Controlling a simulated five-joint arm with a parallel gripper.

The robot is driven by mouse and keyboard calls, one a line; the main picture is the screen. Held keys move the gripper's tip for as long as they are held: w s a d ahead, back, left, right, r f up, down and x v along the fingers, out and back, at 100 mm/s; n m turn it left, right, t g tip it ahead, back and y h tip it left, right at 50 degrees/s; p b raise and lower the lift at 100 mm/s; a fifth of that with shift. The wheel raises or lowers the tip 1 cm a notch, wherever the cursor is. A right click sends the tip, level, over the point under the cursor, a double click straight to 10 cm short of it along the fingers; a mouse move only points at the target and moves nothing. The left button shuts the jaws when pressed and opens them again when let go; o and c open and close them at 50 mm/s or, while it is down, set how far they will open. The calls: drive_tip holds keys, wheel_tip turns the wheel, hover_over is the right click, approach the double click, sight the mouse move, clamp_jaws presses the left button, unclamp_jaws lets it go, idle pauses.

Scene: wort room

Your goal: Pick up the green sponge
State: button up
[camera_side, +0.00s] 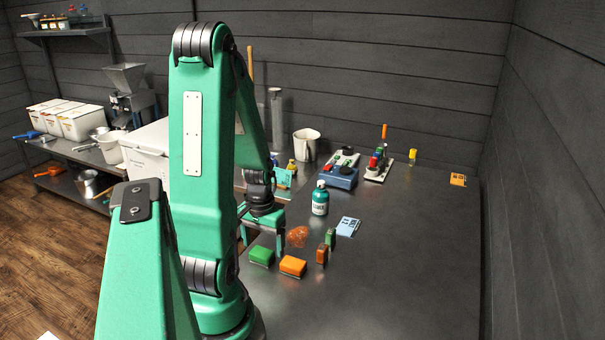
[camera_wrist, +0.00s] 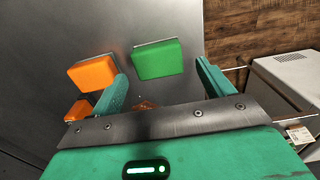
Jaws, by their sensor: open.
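A green sponge (camera_side: 262,256) lies flat on the dark metal table, left of an orange sponge (camera_side: 292,267). In the wrist view the green sponge (camera_wrist: 158,59) sits ahead of and between the two fingers, with the orange sponge (camera_wrist: 92,73) to its left. My gripper (camera_side: 262,232) is above the table behind the green sponge in the side view. In the wrist view my gripper (camera_wrist: 165,82) has its fingers spread wide with nothing held between them. A second green block (camera_side: 330,237) stands on edge farther right, near an orange-brown one (camera_side: 322,254).
An orange mesh scrubber (camera_side: 298,236) lies close behind the sponges. The table's right side is mostly clear.

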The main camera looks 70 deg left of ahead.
sight(264, 249)
drive_tip(key=shift+f, duration=0.45)
drive_tip(key=c, duration=1.1)
drive_tip(key=shift+o, duration=0.2)
drive_tip(key=shift+r, duration=0.15)
drive_tip(key=shift+r, duration=1.8)
drive_tip(key=w+d+r, duration=0.5)
drive_tip(key=d+r, duration=0.2)
drive_tip(key=d, duration=0.3)
drive_tip(key=shift+d, duration=0.2)
